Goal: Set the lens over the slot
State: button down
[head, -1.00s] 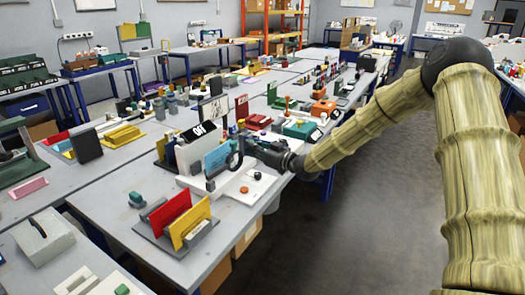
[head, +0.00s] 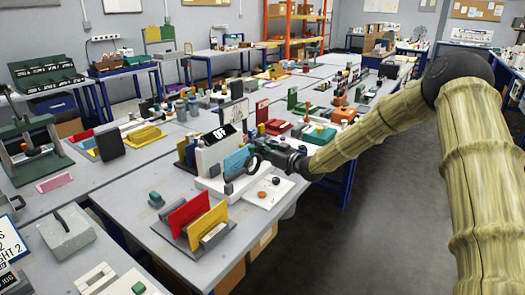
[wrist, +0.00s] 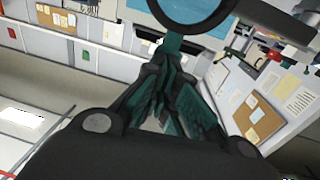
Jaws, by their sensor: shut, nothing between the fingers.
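The lens looks like a dark round ring (head: 253,164) standing at the front of a white device (head: 214,154) with a black OFF display (head: 220,133). A blue panel (head: 236,160) is behind the ring. My gripper (head: 262,150) is beside the ring, at its right, at the end of my arm. In the wrist view the ring (wrist: 197,29) cuts the top edge, and my gripper's fingers (wrist: 172,50) are shut just below it. I cannot tell whether they touch it. They hold nothing. I cannot make out the slot.
A holder with a red plate (head: 188,214) and a yellow plate (head: 207,222) stands on the near table. An orange disc (head: 262,194) lies on the white base. Several small items crowd the tables behind. The floor aisle (head: 340,225) right of the table is clear.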

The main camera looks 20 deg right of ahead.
jog(key=shift+w+a, duration=0.1)
jog(key=shift+w, duration=0.3)
